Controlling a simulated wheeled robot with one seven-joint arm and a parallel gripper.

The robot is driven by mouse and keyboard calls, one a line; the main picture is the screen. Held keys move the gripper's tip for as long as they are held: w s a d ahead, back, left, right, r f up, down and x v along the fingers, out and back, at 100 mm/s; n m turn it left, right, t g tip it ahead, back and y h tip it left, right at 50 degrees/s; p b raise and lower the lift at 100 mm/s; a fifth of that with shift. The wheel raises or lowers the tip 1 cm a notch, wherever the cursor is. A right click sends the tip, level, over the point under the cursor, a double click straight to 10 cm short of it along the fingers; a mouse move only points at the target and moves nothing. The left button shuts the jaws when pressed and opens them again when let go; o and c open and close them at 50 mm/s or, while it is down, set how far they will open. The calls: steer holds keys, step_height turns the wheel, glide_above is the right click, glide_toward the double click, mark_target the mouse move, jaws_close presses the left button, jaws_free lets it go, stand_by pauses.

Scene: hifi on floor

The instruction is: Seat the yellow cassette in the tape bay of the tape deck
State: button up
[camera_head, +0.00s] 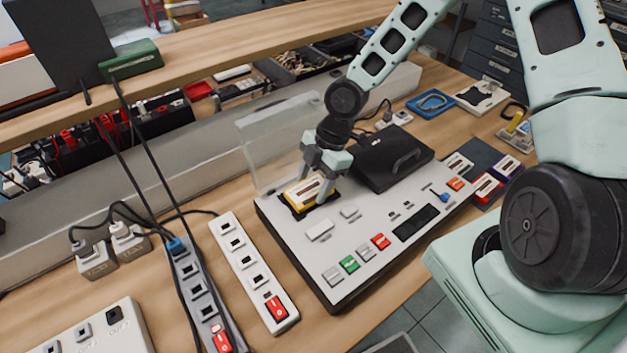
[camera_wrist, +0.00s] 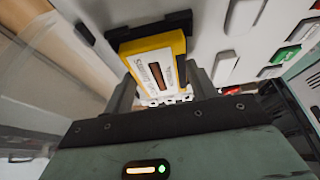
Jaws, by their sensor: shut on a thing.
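The yellow cassette (camera_head: 304,193) with a white label is at the tape bay on the left part of the tape deck (camera_head: 341,263). It also shows in the wrist view (camera_wrist: 158,66), between my two fingers. My gripper (camera_head: 321,187) is shut on it from above. In the wrist view the dark tape bay (camera_wrist: 180,20) shows along the cassette's far edge. The clear lid (camera_head: 275,140) of the bay stands open behind it. I cannot tell whether the cassette lies fully down in the bay, as its underside is hidden.
Several cassettes (camera_head: 487,187) lie right of the deck. Power strips (camera_head: 253,271) with cables lie left. A shelf (camera_head: 190,60) runs behind. Keys and buttons (camera_head: 349,264) line the deck's front.

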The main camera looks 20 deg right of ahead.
steer(key=shift+f, duration=0.35)
stand_by(0.3)
steer(key=o, duration=1.1)
steer(key=shift+o, duration=0.2)
steer(key=shift+r, duration=0.1)
steer(key=a+p+v, duration=0.2)
steer(key=p+v, duration=0.6)
steer(key=v, duration=1.4)
steer(key=shift+r, duration=0.8)
steer(key=shift+s+d, duration=0.1)
steer(key=shift+d, duration=0.05)
